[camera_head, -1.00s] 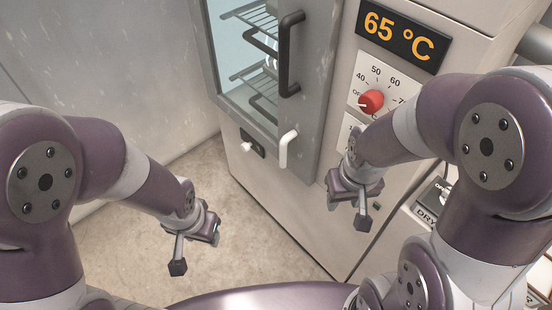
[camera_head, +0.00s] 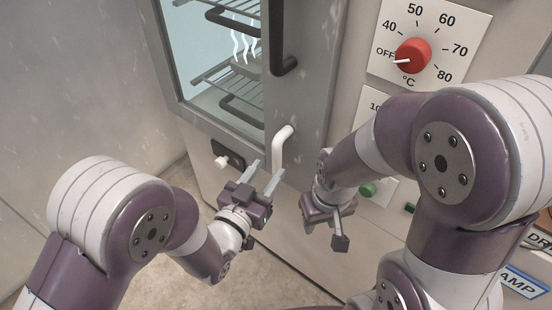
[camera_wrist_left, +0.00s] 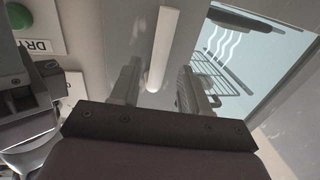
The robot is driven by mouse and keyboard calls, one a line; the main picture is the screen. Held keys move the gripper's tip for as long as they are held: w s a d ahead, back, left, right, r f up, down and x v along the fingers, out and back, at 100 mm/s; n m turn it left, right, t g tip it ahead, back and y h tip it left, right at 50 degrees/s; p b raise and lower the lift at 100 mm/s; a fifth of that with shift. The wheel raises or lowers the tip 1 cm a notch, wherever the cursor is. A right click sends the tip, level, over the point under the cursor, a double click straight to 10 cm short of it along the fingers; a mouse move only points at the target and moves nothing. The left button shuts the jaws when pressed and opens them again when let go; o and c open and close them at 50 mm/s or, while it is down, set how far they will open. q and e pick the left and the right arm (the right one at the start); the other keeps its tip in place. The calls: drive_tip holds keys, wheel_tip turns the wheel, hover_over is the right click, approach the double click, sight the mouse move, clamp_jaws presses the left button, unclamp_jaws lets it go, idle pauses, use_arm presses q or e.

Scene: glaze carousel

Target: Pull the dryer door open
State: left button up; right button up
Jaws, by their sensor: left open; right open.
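The dryer door (camera_head: 302,85) is grey with a glass window and looks closed. A black bar handle (camera_head: 286,50) is on its frame. A white handle (camera_head: 282,148) is lower down, near the door's bottom corner. My left gripper (camera_head: 266,172) is open and empty, just below and left of the white handle. In the left wrist view, the white handle (camera_wrist_left: 163,45) appears between and ahead of the two fingers (camera_wrist_left: 157,88); I see no grip on it. My right gripper (camera_head: 336,229) is open and empty, in front of the dryer's front panel, lower right of the white handle.
A red temperature knob (camera_head: 412,56) points to OFF on the dryer's panel. A green button (camera_head: 368,189) is below it. Wire racks (camera_head: 225,75) show behind the glass. A white knob (camera_head: 221,162) sits left of the left gripper. Bare floor lies below.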

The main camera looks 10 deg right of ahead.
sight(274, 162)
use_arm(q)
drive_tip(key=x, duration=0.5)
drive_tip(key=shift+w+d, duration=0.15)
